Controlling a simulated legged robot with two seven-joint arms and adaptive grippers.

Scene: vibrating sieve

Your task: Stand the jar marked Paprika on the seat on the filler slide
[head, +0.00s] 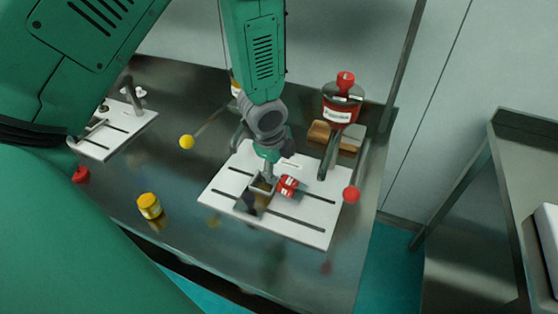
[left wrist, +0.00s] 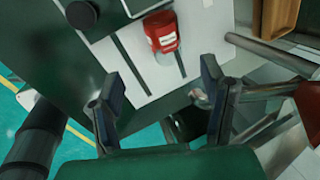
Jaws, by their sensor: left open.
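A small red jar with a white label (head: 288,186) is on the white slotted plate (head: 310,232); its lettering is too small to read. In the left wrist view the red jar (left wrist: 163,32) lies beyond my fingertips, apart from them. My left gripper (head: 262,184) is open and empty, low over the plate just left of the red jar; its two fingers also show in the left wrist view (left wrist: 160,70). A filler with a red-labelled hopper (head: 341,103) stands at the plate's back right. I cannot make out the seat on its slide. My right gripper is out of view.
A yellow jar (head: 149,206) stands on the dark metal table (head: 185,215) at the left. A second white plate (head: 118,137) is at the far left. Levers end in a yellow ball (head: 187,142) and a red ball (head: 351,194). A wooden block (head: 319,133) lies behind the plate.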

